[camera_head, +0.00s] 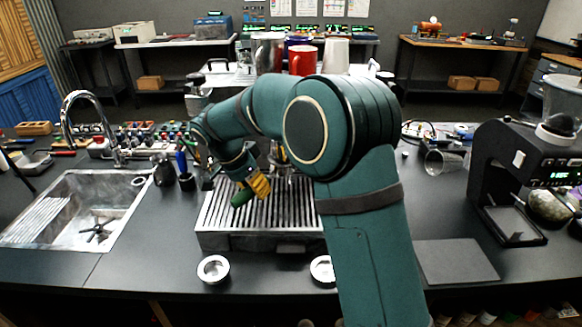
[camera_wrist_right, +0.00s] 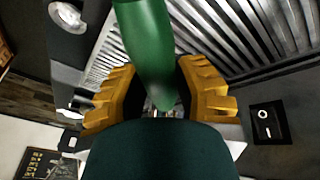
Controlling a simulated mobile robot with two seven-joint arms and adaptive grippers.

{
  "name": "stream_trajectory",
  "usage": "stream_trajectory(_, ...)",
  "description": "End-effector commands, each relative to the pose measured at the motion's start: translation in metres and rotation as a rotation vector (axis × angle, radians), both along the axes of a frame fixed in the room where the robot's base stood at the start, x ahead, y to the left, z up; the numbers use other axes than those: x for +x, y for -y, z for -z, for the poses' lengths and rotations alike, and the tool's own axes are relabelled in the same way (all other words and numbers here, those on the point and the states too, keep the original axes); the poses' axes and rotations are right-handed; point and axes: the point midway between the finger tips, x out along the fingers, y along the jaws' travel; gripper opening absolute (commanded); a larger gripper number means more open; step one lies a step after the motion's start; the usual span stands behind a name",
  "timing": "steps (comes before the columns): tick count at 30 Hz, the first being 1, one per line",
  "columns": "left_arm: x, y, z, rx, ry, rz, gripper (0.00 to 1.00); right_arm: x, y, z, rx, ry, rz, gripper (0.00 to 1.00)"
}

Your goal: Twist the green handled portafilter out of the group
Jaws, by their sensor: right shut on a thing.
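The portafilter's green handle (camera_head: 242,197) sticks out toward the front left above the slatted drip tray (camera_head: 290,240). In the right wrist view the green handle (camera_wrist_right: 148,50) lies between the two yellow fingers. My right gripper (camera_head: 258,186) is shut on this handle; its fingertips (camera_wrist_right: 158,95) sit on both sides of it. The group and the portafilter's head are mostly hidden behind my right arm in the head view. My left gripper is not in view.
A sink (camera_head: 75,215) with a tall tap is at the left. A black grinder (camera_head: 515,175) stands at the right. Two small metal cups, one being the left cup (camera_head: 213,269), sit in front of the drip tray. Mugs, including a red mug (camera_head: 303,60), stand on top of the machine.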

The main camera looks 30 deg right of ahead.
Motion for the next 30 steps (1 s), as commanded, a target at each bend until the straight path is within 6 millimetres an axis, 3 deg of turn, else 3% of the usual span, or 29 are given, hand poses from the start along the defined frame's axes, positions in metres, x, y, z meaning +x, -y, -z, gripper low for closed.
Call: stream_trajectory(30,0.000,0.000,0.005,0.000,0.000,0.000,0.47,-0.021,-0.070,-0.001,-0.001,0.001,-0.001,0.00)
